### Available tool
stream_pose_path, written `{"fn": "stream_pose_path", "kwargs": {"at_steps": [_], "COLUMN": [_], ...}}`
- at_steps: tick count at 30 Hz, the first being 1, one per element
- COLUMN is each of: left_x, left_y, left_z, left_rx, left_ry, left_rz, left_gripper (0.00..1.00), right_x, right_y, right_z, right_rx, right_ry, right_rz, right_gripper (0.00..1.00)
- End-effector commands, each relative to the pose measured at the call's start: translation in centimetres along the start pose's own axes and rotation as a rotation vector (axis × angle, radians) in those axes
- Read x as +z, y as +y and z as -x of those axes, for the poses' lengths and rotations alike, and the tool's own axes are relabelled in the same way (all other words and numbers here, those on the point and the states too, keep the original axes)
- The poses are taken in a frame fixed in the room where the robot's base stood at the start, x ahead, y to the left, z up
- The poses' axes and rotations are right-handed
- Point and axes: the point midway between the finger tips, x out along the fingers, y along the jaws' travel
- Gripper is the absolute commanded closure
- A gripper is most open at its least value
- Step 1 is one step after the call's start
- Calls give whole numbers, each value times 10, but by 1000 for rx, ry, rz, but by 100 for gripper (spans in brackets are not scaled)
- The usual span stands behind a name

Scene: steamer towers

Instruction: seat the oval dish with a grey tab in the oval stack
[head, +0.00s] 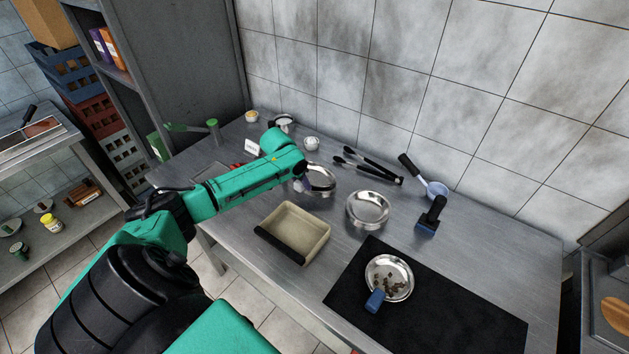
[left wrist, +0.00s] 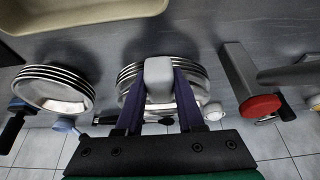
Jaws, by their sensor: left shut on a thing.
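My left gripper (head: 301,172) is at the left edge of a shiny steel stack (head: 322,181) in the head view. In the left wrist view its purple fingers (left wrist: 160,108) are shut on a pale grey tab (left wrist: 158,72), the grip of the oval dish. The dish itself is mostly hidden behind the tab and fingers. Steel rims of the oval stack (left wrist: 197,75) show right behind it. I cannot tell whether the dish rests on the stack or hangs just above it. My right gripper is not in view.
A second steel stack (head: 368,209) stands to the right. A beige tray (head: 316,246) lies in front. A dish with crumbs (head: 402,268) sits on the black mat (head: 455,315).

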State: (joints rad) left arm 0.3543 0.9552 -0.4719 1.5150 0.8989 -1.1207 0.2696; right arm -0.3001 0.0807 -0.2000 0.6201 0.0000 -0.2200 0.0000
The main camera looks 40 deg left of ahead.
Motion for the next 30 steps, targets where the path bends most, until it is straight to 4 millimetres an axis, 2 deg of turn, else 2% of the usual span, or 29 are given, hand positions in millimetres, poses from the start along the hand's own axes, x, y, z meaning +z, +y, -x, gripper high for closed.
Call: {"fn": "stream_pose_path", "kwargs": {"at_steps": [30], "left_x": [5], "left_y": [0], "left_z": [-10], "left_rx": [0], "left_ry": [-2], "left_rz": [-1], "left_gripper": [100], "right_x": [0], "right_y": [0], "right_z": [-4], "right_rx": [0], "right_ry": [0], "right_rz": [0], "right_gripper": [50]}}
